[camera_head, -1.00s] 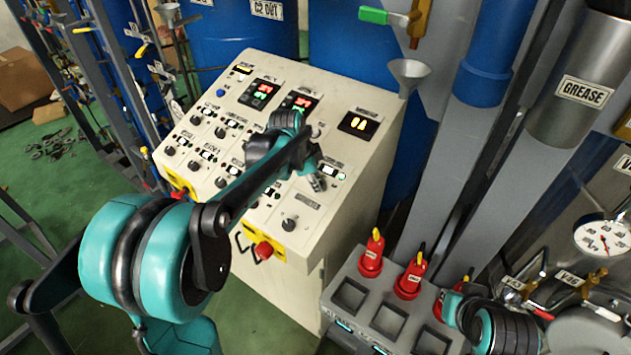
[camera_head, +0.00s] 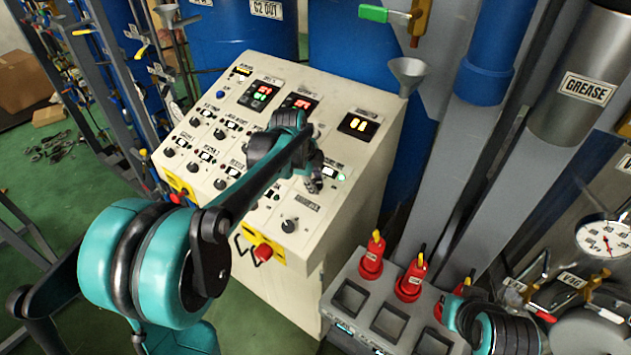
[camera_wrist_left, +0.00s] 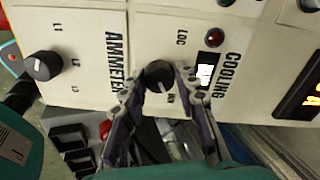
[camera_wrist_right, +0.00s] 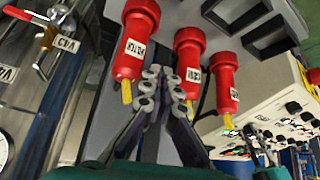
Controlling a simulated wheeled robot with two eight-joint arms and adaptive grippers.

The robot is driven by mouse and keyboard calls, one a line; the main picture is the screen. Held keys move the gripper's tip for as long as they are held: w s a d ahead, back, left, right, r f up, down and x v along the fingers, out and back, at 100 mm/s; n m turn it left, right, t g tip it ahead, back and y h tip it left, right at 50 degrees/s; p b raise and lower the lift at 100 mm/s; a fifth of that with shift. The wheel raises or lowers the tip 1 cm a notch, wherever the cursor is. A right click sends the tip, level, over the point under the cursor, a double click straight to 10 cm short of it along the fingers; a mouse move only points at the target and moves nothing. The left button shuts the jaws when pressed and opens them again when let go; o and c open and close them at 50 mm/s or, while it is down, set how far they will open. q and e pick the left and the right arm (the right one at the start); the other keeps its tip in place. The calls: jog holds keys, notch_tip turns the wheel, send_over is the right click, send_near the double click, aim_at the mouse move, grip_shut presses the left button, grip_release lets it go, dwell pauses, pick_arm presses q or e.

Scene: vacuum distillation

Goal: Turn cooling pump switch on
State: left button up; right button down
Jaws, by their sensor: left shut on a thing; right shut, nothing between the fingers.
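The cream control panel (camera_head: 262,125) stands in the middle of the head view. In the left wrist view, a black rotary knob (camera_wrist_left: 160,76) sits between the "COOLING" label (camera_wrist_left: 222,75) and the "AMMETER" label (camera_wrist_left: 115,68). My left gripper (camera_head: 315,183) is at the panel's right side, its fingers shut on this knob, one on each side. It also shows in the left wrist view (camera_wrist_left: 160,88). The fingers partly cover the markings around the knob. My right gripper (camera_wrist_right: 163,88) is shut and empty, near red yellow-tipped holders (camera_wrist_right: 133,45).
A red lamp (camera_wrist_left: 215,38) and a small lit display (camera_wrist_left: 206,70) are beside the cooling knob. The ammeter knob (camera_wrist_left: 42,66) is further left. A red emergency-type button (camera_head: 263,251) is at the panel's front edge. A grey socketed rack (camera_head: 390,320) stands at right.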

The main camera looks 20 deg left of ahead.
pick_arm(q)
jog(key=o, duration=1.2)
jog(key=shift+a, duration=0.1)
jog(key=shift+c, duration=0.2)
jog(key=v, duration=1.2)
